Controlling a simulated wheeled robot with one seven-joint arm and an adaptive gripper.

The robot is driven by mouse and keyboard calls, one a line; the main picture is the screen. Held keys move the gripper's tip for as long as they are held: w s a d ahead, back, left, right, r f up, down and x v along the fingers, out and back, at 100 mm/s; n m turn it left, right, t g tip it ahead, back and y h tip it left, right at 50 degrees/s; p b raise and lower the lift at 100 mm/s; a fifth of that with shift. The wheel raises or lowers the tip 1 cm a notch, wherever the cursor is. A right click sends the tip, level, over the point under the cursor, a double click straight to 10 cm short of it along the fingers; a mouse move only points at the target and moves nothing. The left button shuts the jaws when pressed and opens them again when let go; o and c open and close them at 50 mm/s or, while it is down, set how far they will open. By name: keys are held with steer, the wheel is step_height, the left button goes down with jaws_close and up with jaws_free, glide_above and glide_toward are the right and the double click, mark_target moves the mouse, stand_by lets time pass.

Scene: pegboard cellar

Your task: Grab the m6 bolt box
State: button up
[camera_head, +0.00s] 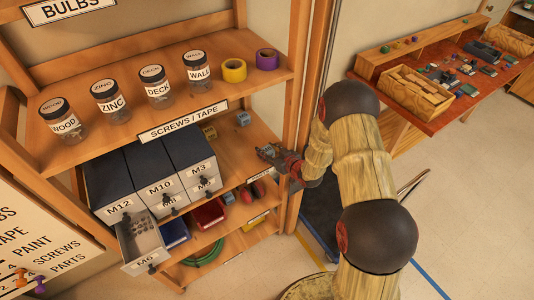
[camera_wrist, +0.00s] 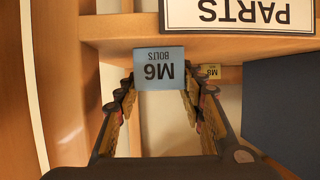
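The m6 bolt box (camera_wrist: 159,68) is a small pale blue box marked "M6 BOLTS", upside down in the wrist view. My gripper (camera_wrist: 160,88) has a fingertip at each side of it, with no clear gap, so it looks shut on the box. In the head view my gripper (camera_head: 268,152) is at the right end of the middle shelf (camera_head: 232,158), and the box is small and partly hidden there. I cannot tell whether the box rests on the shelf or is slightly lifted.
A yellow M8 box (camera_wrist: 210,71) stands farther back, and another small blue box (camera_head: 243,118) is near the back of the shelf. Dark drawers (camera_head: 150,170) stand to the left. A wooden post (camera_head: 298,100) rises close to my gripper. A PARTS sign (camera_wrist: 240,14) is on the shelf edge.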

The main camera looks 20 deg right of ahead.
steer(key=c, duration=0.8)
steer(key=shift+r, duration=0.1)
steer(key=shift+c, duration=0.2)
